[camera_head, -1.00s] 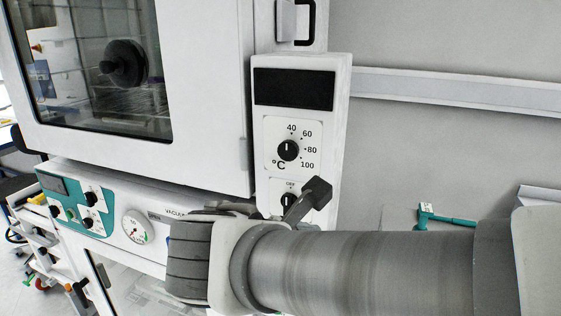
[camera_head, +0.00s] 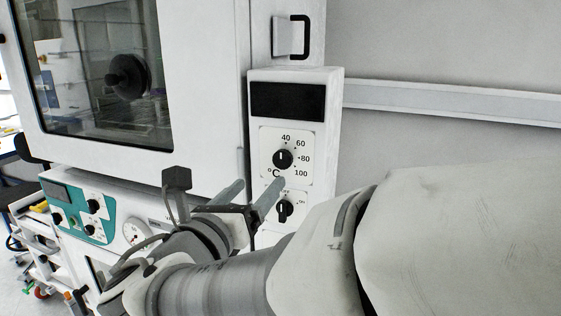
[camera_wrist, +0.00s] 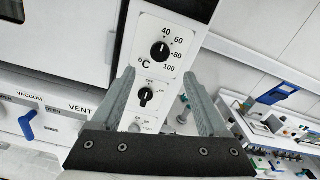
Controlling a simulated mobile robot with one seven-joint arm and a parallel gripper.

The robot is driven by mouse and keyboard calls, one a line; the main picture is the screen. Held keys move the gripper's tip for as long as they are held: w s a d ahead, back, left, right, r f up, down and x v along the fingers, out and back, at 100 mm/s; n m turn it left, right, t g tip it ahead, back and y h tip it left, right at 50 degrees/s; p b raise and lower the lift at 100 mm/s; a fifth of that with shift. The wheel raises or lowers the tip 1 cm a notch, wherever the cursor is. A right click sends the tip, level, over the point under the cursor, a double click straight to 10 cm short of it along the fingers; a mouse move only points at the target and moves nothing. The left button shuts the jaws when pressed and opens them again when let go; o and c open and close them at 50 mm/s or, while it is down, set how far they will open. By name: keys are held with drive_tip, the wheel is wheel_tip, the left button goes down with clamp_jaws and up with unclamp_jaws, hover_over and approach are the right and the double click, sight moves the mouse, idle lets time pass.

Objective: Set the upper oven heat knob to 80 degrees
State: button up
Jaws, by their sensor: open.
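The upper oven heat knob (camera_head: 283,159) is a round black knob with a white pointer line on a white plate marked 40, 60, 80, 100 and °C. Its pointer stands roughly upward, near the 40 mark and away from 80. In the wrist view the knob (camera_wrist: 160,51) lies beyond the fingertips, roughly midway between them. My gripper (camera_head: 260,182) is open and empty, just below and left of the knob in the head view. Both fingers of my gripper (camera_wrist: 159,75) show in the wrist view, apart from the knob.
A smaller black off/on switch (camera_head: 285,211) sits below the heat knob. A dark display (camera_head: 289,101) is above it. The oven door (camera_head: 205,90) stands at left, over the vacuum panel with its gauge (camera_head: 134,231). A wall rail (camera_head: 450,110) runs to the right.

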sight(281, 161)
drive_tip(key=p+x, duration=0.1)
drive_tip(key=x, duration=0.9)
drive_tip(key=shift+w+d, duration=0.15)
drive_tip(key=shift+w, duration=0.15)
drive_tip(key=shift+f, duration=0.1)
clamp_jaws()
